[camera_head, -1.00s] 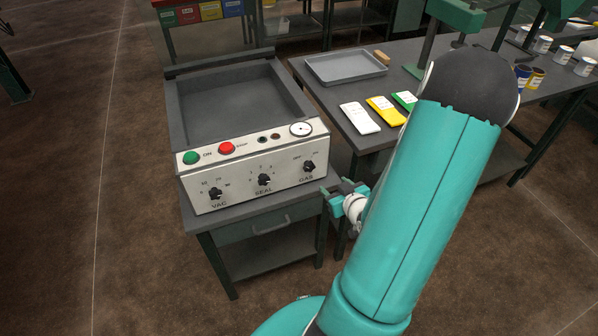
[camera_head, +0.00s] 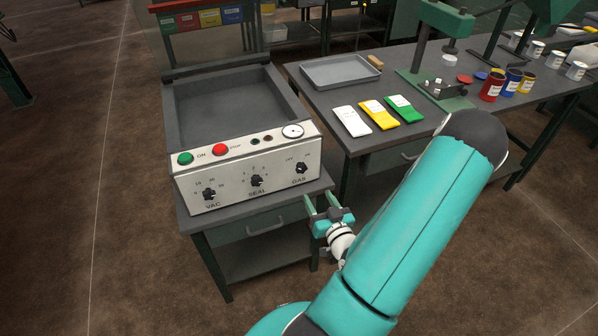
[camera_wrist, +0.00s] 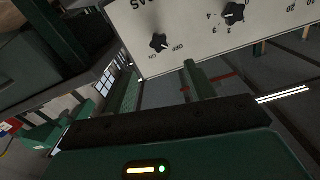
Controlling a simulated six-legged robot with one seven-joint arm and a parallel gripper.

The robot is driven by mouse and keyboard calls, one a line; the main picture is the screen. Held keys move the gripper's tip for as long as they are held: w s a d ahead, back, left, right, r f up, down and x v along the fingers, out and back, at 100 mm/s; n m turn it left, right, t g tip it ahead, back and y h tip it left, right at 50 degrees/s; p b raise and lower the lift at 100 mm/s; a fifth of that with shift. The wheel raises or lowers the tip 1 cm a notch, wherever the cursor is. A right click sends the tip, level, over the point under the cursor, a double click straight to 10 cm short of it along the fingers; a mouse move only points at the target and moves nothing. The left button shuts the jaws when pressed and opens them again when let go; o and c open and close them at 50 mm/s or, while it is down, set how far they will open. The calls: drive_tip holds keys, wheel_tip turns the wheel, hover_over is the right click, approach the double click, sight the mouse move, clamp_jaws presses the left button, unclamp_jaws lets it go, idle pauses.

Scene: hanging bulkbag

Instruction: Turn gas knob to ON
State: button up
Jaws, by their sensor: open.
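The black gas knob (camera_head: 302,168) is at the right end of the machine's white front panel (camera_head: 230,178), under the round gauge. In the wrist view the gas knob (camera_wrist: 158,42) is at the top, with ON and OFF printed near it; its exact setting is hard to read. My gripper (camera_head: 322,204) is open and empty, in front of and below the right end of the panel. Its two green fingers point toward the machine, and in the wrist view the knob lies beyond them. The fingers do not touch the knob.
The seal knob (camera_head: 256,181) and vac knob (camera_head: 209,194) sit left of the gas knob. A green button (camera_head: 185,158) and red button (camera_head: 220,149) are above. A bench with a grey tray (camera_head: 341,70) and colored packets stands to the right.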

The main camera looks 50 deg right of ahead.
sight(303, 170)
drive_tip(key=x, duration=1.2)
drive_tip(key=shift+w+d, duration=0.2)
drive_tip(key=shift+w, duration=0.1)
drive_tip(key=c, duration=1)
